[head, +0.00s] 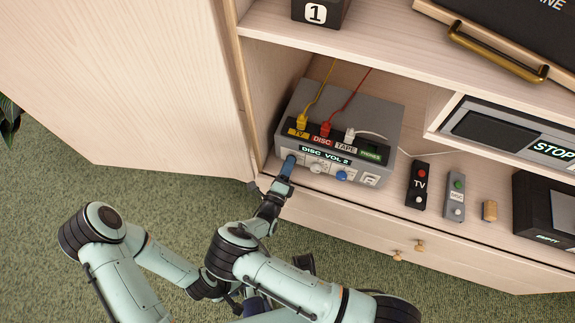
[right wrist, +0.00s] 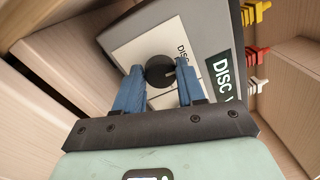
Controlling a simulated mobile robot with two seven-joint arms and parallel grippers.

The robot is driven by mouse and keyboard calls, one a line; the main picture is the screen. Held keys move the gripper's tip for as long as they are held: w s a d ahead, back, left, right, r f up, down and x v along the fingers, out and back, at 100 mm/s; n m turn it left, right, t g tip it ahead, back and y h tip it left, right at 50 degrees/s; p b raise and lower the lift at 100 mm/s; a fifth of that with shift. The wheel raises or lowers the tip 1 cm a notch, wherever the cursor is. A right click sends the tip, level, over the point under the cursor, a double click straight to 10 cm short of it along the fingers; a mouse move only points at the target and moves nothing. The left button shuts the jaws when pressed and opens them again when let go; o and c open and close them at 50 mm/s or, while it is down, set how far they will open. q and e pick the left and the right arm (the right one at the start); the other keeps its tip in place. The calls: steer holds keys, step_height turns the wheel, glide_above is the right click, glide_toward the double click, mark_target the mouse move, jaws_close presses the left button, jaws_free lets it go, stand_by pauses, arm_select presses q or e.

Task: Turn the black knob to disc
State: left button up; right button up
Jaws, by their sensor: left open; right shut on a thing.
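The grey switch box (head: 378,108) stands in the open cabinet bay; its display reads "DISC VOL 2". The black knob (right wrist: 158,70) is on its front panel in the right wrist view; a pale mark on it faces right, near a "DISC" label (right wrist: 182,56). In the head view the knob is hidden by my blue fingers. My right gripper (head: 289,160) is at the left end of the panel, shut on the knob, one finger on each side. My left gripper (head: 254,302) is low in the head view, away from the box and mostly covered by my right arm.
A white knob (head: 317,168) and blue knob (head: 341,175) sit right of my right gripper. Yellow (head: 301,121), red (head: 326,128) and white plugs stand on the box top. A TV remote (head: 417,186) and grey remote (head: 456,197) lie to the right. The cabinet side wall is close on the left.

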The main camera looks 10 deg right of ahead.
steer(key=shift+n, duration=0.6)
steer(key=o, duration=1.1)
steer(key=shift+c, duration=0.2)
steer(key=r+v, duration=0.1)
steer(key=v, duration=1.2)
steer(key=shift+s+f, duration=0.25)
steer(key=shift+f, duration=0.2)
steer(key=shift+a, duration=0.15)
